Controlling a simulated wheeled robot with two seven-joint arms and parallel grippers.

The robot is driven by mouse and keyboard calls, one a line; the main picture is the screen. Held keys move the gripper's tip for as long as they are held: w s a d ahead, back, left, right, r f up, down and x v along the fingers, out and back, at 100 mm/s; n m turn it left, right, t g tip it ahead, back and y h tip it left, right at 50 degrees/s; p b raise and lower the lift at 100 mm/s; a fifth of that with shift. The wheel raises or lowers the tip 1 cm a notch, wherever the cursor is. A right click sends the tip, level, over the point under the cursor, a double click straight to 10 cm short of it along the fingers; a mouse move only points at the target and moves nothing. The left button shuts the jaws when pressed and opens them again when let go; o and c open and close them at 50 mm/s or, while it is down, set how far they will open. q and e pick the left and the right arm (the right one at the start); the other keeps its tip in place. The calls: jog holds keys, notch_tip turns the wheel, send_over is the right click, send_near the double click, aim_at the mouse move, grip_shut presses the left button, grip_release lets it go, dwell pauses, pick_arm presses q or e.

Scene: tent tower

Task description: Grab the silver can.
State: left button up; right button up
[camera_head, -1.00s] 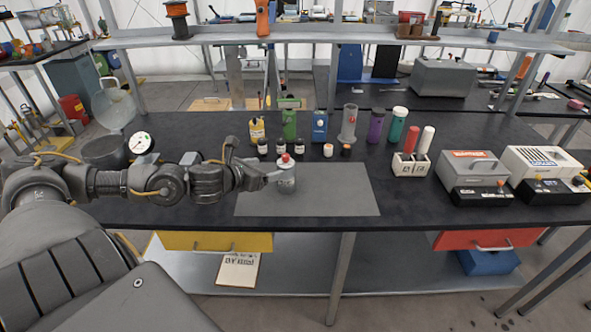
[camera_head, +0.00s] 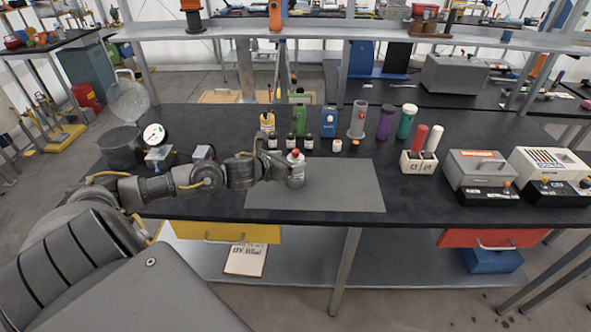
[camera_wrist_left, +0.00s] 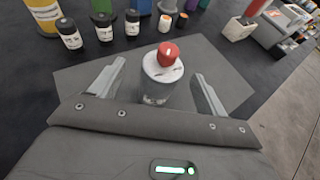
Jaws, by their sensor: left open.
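The silver can (camera_head: 296,172) has a red cap and stands upright on the grey mat (camera_head: 345,188) on the black table. My left gripper (camera_head: 284,170) is right at the can, on its left side in the head view. In the left wrist view the can (camera_wrist_left: 158,88) stands between the two spread fingers of the left gripper (camera_wrist_left: 160,85). Gaps show between the can and both fingers, so the gripper is open around it. The can's lower part is hidden by the gripper body. My right gripper is not in view.
Small dark bottles (camera_head: 291,142) stand in a row behind the mat, with a yellow container (camera_head: 267,122) and a green one (camera_head: 300,118) behind them. A white holder (camera_head: 419,161) stands at right. The mat right of the can is clear.

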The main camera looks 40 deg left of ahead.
aim_at(294, 159)
pick_arm(q)
jog(key=p+x, duration=0.1)
jog(key=x, duration=0.3)
jog(key=shift+w+d, duration=0.1)
jog(key=shift+d, duration=0.1)
jog(key=shift+c, duration=0.2)
jog(key=shift+r, duration=0.15)
grip_shut()
